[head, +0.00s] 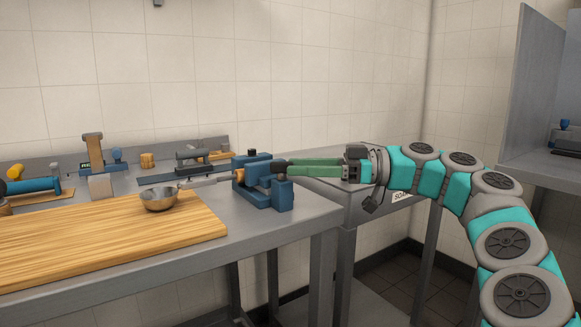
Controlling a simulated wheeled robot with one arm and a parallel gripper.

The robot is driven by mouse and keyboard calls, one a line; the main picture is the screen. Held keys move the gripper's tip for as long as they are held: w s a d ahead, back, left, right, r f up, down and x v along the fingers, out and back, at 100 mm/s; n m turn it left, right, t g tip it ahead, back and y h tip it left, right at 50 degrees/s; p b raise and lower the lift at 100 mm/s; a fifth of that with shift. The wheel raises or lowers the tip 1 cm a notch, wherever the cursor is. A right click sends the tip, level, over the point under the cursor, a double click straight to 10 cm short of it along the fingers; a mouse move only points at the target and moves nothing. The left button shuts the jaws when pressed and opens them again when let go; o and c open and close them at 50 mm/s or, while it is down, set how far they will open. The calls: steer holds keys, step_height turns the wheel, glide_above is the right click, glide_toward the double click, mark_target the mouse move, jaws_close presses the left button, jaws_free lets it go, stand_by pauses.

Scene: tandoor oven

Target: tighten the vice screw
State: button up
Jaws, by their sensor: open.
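The blue vice (265,193) stands at the right end of the steel bench. Its dark screw end (279,167) faces right, toward my gripper. A metal ladle-like bowl (159,200) lies to the left, and its handle (205,183) runs to the vice's left side; whether the jaws grip it I cannot tell. My gripper (290,168), with green fingers, reaches in from the right. It is open, with its fingertips right at the screw end. Whether the fingers touch the screw or lie around it is not clear.
A wooden board (100,238) covers the bench's front left. Behind it stand a wooden-handled tool (94,152), a dark clamp-like tool (194,158) and a blue roller-like item (35,185). A tiled wall closes the back. A lower grey surface lies under my gripper.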

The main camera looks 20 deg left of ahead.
mark_target(282, 167)
steer(key=shift+x, duration=1.3)
jaws_close()
